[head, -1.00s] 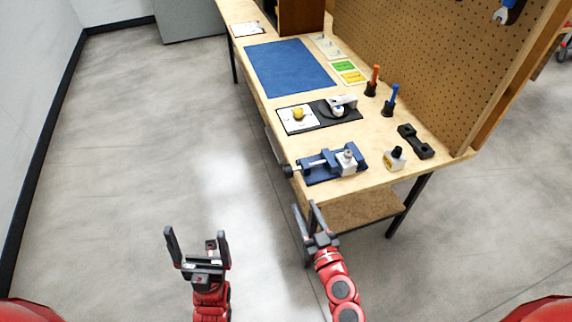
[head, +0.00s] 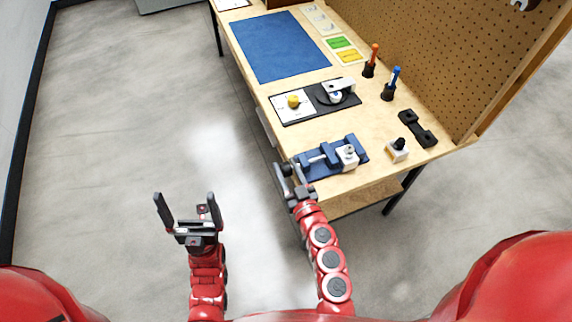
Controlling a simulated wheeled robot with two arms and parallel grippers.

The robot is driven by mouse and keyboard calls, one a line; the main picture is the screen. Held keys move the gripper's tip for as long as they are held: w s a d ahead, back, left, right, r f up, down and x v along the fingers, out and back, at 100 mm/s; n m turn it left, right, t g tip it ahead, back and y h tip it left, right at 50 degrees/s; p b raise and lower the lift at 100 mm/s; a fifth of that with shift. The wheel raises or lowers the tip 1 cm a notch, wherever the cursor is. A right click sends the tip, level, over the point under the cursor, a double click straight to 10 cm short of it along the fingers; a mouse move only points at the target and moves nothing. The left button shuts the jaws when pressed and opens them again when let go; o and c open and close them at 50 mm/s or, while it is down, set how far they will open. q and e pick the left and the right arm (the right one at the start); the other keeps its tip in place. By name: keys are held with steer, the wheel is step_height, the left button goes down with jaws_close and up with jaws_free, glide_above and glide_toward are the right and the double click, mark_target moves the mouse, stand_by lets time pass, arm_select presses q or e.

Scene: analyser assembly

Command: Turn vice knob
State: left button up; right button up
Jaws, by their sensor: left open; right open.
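The blue vice (head: 330,157) sits near the front right corner of the workbench, with a grey-white block (head: 347,156) at its right end. Its dark knob is at the left end, over the bench edge, and is largely hidden by my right gripper. My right gripper (head: 287,176) is open, with its fingers at the knob's place; I cannot tell whether they touch it. My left gripper (head: 187,211) is open and empty over the floor, left of the bench.
On the workbench (head: 376,177) are a white bottle with black cap (head: 397,150), a black holder (head: 417,129), orange (head: 371,60) and blue (head: 391,83) handled tools, a black board with a yellow knob (head: 293,101), and a blue mat (head: 278,46). A pegboard (head: 440,50) stands along the right.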

jaws_close()
steer(key=t+b, duration=0.1)
steer(key=b, duration=0.6)
steer(key=shift+f, duration=0.25)
steer(key=shift+r, duration=0.35)
jaws_free()
